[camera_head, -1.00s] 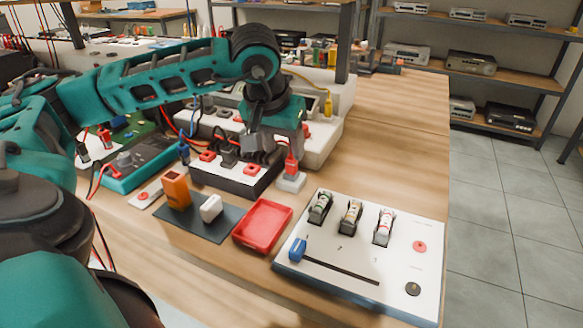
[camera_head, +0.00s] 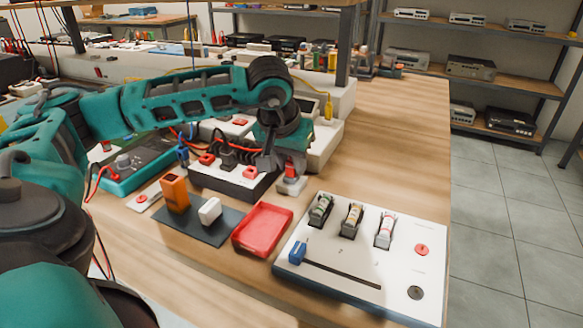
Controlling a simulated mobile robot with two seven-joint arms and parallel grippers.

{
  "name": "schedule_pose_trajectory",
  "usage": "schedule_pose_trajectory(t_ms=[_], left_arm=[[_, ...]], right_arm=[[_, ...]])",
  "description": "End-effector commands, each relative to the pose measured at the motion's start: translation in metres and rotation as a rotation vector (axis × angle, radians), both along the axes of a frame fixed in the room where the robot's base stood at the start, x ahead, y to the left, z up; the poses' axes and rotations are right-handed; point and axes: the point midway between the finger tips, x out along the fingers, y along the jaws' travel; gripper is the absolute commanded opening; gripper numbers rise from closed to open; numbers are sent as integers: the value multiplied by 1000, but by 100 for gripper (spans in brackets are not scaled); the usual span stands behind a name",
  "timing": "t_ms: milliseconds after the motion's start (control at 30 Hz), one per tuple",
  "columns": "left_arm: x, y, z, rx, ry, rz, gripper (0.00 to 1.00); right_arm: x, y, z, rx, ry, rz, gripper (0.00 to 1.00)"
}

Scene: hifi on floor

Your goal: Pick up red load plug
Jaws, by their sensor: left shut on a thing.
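The red load plug (camera_head: 291,170) stands upright at its small white base (camera_head: 291,187), to the right of the black-and-white socket box (camera_head: 235,185). My left gripper (camera_head: 284,165) reaches down to it from above, with fingers around the plug, and is shut on it. The gripper hides the plug's upper part. I cannot tell whether the plug is lifted off its base. My right gripper is not in view.
A red tray (camera_head: 263,230) lies in front of the plug. A white panel (camera_head: 330,262) with several fuse-like parts is to the right. An orange block (camera_head: 175,194) and a white block (camera_head: 210,210) stand on a dark mat (camera_head: 195,228). The wooden table behind the panel is clear.

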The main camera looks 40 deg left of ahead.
Motion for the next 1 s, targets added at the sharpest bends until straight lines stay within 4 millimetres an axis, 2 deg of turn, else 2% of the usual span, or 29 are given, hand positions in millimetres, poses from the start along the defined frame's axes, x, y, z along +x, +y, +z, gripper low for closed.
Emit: schedule_pose_trajectory(t_ms=[33,167,433,567,767,1000], left_arm=[[0,0,0,0,0,0,13],[0,0,0,0,0,0,0],[0,0,1,0,-1,1,0],[1,0,8,1,-3,1,0],[1,0,37,-1,-6,1,0],[1,0,100,-2,-7,1,0]], right_arm=[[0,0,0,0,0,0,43],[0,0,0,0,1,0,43],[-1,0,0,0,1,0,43],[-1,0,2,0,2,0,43],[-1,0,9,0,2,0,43],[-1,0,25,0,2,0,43]])
